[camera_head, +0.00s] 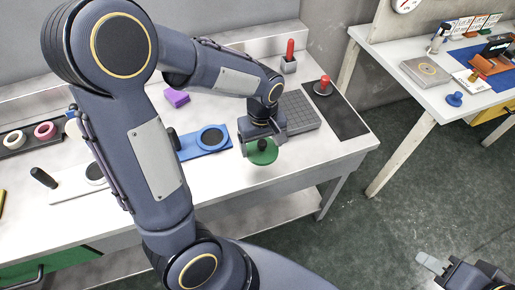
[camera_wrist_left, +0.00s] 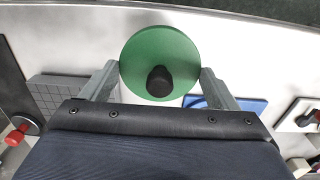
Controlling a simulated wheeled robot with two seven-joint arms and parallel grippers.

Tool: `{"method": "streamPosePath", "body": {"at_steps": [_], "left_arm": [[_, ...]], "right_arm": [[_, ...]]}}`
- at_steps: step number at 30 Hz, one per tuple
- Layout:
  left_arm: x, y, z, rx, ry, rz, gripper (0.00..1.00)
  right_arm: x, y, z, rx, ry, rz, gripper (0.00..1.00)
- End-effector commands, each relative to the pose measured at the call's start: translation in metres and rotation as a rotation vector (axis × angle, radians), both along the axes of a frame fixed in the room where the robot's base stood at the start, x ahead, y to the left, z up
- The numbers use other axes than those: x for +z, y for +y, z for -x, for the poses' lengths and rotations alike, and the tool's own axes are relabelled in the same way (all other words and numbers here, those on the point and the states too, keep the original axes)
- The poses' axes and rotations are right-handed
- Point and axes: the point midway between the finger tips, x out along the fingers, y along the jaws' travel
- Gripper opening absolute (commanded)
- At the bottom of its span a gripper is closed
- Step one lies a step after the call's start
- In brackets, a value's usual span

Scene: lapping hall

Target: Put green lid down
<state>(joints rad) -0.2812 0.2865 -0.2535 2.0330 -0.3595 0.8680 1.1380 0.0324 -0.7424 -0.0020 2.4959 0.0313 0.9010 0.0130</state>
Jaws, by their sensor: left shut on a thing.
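The green lid (camera_head: 265,158), a round disc with a black knob, is at my left gripper (camera_head: 262,142), over the front part of the white workbench. My left gripper is shut on it. In the left wrist view the lid (camera_wrist_left: 160,40) sits between the two grey fingertips, which meet its opposite edges, and the black knob stands towards the wrist. Whether the lid's underside touches the bench is hidden. My right gripper (camera_head: 432,263) is at the bottom right, away from the bench; a pale finger shows, but its opening is unclear.
A grey grid block (camera_head: 299,113) lies behind and right of the lid. A dark mat (camera_head: 343,115) carries a red-handled piece (camera_head: 323,87). A blue plate (camera_head: 190,146) with a dark disc lies left. The bench front edge (camera_head: 330,160) is close. Another table (camera_head: 400,60) stands right.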

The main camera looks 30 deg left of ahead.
Motion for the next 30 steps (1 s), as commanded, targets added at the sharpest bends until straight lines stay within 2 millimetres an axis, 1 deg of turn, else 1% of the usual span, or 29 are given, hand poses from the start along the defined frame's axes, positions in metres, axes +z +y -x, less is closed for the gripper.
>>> {"method": "streamPosePath", "body": {"at_steps": [1,3,6,11,13,15,18,21,27,30], "left_arm": [[-0.012,0.007,-0.004,0.003,0.007,-0.002,0.56],[-0.023,0.013,-0.011,0.003,0.005,-0.002,0.56],[-0.033,0.019,-0.017,0.001,0.004,0.000,0.56],[-0.042,0.025,-0.023,0.001,0.002,-0.001,0.56],[-0.050,0.030,-0.026,0.002,0.004,-0.001,0.56],[-0.062,0.028,-0.025,-0.001,0.006,-0.001,0.56],[-0.074,0.028,-0.026,0.000,0.004,0.000,0.56],[-0.078,0.028,-0.026,0.000,0.001,0.000,0.56],[-0.078,0.028,-0.026,0.000,0.000,0.000,0.56],[-0.081,0.028,-0.026,0.000,0.000,0.000,0.56]], "right_arm": [[-0.001,0.000,0.000,0.000,0.000,0.000,0.36],[0.000,0.000,0.000,0.000,0.000,0.000,0.36],[0.000,0.000,0.000,0.000,0.000,0.000,0.36],[0.000,0.000,0.000,0.000,0.000,0.000,0.36],[0.001,0.000,0.000,0.000,0.000,0.000,0.36],[0.000,0.000,0.000,0.000,0.000,0.000,0.36],[-0.001,0.000,0.000,0.000,0.000,0.000,0.36],[-0.001,0.000,0.000,0.000,0.000,0.000,0.36],[-0.001,0.000,0.000,0.000,0.000,0.000,0.36],[-0.004,0.000,0.000,0.000,0.000,0.000,0.36]]}}
